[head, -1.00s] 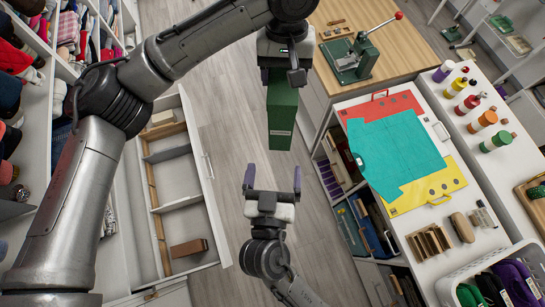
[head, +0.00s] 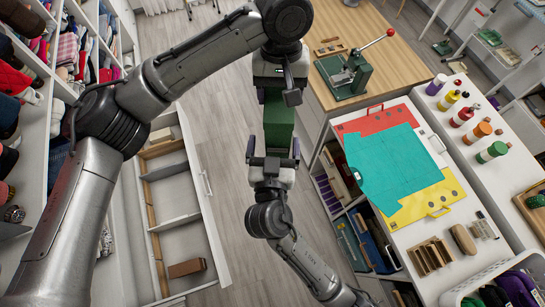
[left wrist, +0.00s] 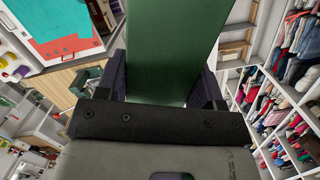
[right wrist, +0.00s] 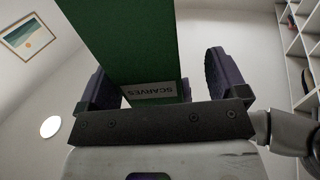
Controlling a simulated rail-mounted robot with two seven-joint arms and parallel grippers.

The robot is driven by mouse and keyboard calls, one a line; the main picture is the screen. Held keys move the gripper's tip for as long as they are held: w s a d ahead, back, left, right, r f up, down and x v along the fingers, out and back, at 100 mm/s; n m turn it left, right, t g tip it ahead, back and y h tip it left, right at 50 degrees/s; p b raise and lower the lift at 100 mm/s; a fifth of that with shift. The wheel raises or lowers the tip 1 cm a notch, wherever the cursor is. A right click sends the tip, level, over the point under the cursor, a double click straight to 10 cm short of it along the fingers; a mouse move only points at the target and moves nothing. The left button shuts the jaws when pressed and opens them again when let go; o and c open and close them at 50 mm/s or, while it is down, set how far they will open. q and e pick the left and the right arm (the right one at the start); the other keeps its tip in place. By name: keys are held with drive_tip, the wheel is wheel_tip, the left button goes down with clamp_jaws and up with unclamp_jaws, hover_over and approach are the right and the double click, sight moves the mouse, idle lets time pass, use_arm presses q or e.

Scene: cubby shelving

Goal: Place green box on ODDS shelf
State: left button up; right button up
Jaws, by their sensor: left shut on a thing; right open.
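The green box (head: 279,122) hangs upright between my two grippers, above the floor in the middle of the head view. My left gripper (head: 278,82) is shut on its upper end; the box fills the space between those fingers in the left wrist view (left wrist: 170,45). My right gripper (head: 272,150) is open at the lower end. In the right wrist view the box (right wrist: 135,45) reaches between its fingers, nearer the left finger, with a gap at the right one. A label reading SCARVES (right wrist: 148,90) shows on the box. I cannot make out an ODDS label.
An open divided drawer (head: 172,205) stands at left, beside shelves of clothes (head: 85,50). Bare floor (head: 225,110) lies between.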

drive_tip(key=shift+w, duration=0.65)
drive_tip(key=shift+c, duration=0.2)
use_arm(q)
drive_tip(key=shift+d, duration=0.15)
use_arm(e)
drive_tip(key=shift+a, duration=0.1)
drive_tip(key=c, duration=1.1)
use_arm(q)
drive_tip(key=o, duration=1.3)
drive_tip(key=shift+s, duration=0.1)
use_arm(e)
drive_tip(key=shift+r, duration=0.1)
drive_tip(key=shift+c, duration=0.5)
use_arm(q)
drive_tip(key=shift+o, duration=1.4)
use_arm(e)
drive_tip(key=shift+c, duration=0.5)
use_arm(q)
drive_tip(key=shift+r, duration=0.1)
